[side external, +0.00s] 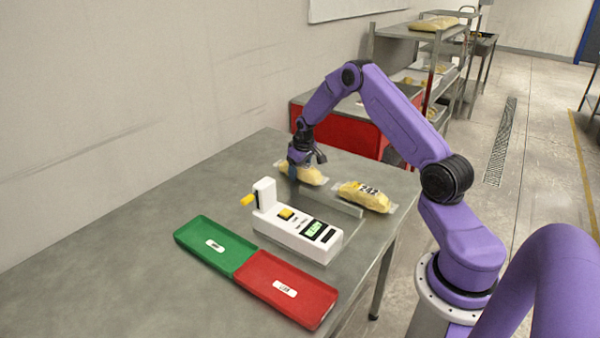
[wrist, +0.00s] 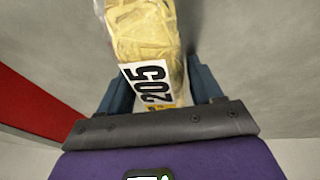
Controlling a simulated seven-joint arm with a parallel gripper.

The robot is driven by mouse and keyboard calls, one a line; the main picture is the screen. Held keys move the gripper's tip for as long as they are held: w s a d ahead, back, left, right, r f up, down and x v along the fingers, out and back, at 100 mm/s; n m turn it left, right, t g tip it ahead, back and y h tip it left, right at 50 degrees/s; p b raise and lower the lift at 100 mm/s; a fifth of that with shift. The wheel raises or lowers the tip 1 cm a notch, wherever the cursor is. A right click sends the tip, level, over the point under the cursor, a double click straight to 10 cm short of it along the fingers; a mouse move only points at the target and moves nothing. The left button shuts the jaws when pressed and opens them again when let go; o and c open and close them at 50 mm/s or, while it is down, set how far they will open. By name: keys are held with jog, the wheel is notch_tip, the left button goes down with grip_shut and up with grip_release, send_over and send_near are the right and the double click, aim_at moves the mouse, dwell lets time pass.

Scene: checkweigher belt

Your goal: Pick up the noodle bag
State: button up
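A clear noodle bag (side external: 303,175) with pale yellow contents lies on the far part of the steel table, under my gripper (side external: 304,163). In the wrist view this noodle bag (wrist: 143,32) carries a white label reading 205. My gripper's blue fingers (wrist: 157,78) stand on either side of the labelled end, open, with the bag between them. Whether either finger touches the bag is hard to tell. A second noodle bag (side external: 364,196), labelled 242, lies to the right and nearer, apart from my gripper.
A white checkweigher (side external: 290,238) with a green display stands nearer on the table, with a low metal rail (side external: 335,203) behind it. A green tray (side external: 190,232) and a red tray (side external: 318,309) lie in front. The table's left side is clear.

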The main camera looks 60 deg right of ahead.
jog(key=c, duration=0.7)
